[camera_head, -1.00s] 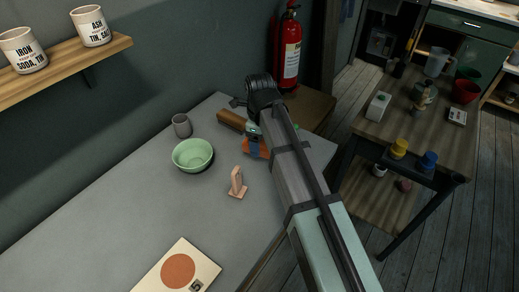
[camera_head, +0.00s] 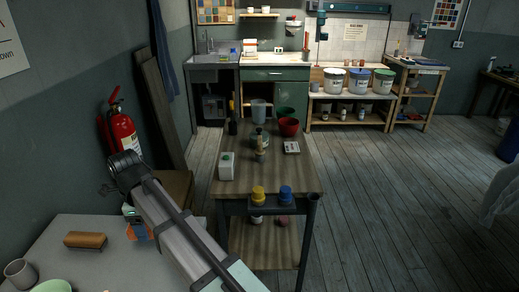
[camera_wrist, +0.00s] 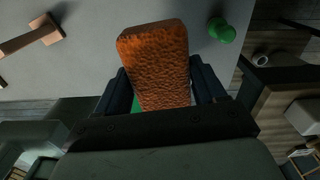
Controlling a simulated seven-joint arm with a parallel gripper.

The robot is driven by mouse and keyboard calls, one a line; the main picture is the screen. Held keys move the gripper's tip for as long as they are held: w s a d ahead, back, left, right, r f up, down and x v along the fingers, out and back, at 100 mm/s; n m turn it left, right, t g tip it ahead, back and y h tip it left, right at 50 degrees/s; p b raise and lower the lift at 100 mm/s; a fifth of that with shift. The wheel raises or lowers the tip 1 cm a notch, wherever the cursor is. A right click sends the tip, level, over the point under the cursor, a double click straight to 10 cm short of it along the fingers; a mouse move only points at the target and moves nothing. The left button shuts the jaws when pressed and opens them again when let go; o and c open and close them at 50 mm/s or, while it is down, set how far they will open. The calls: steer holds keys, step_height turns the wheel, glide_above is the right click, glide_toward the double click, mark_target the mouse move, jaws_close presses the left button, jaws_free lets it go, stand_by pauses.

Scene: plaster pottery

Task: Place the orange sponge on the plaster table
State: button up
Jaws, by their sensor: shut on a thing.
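The orange sponge (camera_wrist: 155,60) is held between the two dark fingers of my gripper (camera_wrist: 162,88) in the wrist view. In the head view a bit of the sponge (camera_head: 143,231) shows beside my arm, which hides most of my gripper. The sponge is over the right end of the grey table (camera_head: 75,260); any gap beneath it cannot be judged. No label shows which table is the plaster table.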

steer(key=w+d+m, duration=0.2)
steer(key=w+d, duration=0.9)
steer(key=d, duration=0.4)
steer(key=w+d+r+m, duration=0.1)
steer(key=w+d, duration=1.1)
steer(key=d, duration=0.4)
steer(key=w+d+m, duration=0.2)
steer(key=w+d, duration=0.9)
steer(key=d, duration=0.4)
steer(key=w+d+r+n, duration=0.1)
steer(key=w+n, duration=0.3)
steer(key=n, duration=1.1)
steer(key=w+d+n, duration=0.2)
steer(key=w+n, duration=0.3)
steer(key=n, duration=1)
steer(key=shift+s+a+f+n, duration=0.1)
steer(key=shift+s+f+n, duration=0.05)
steer(key=shift+f+n, duration=4.9)
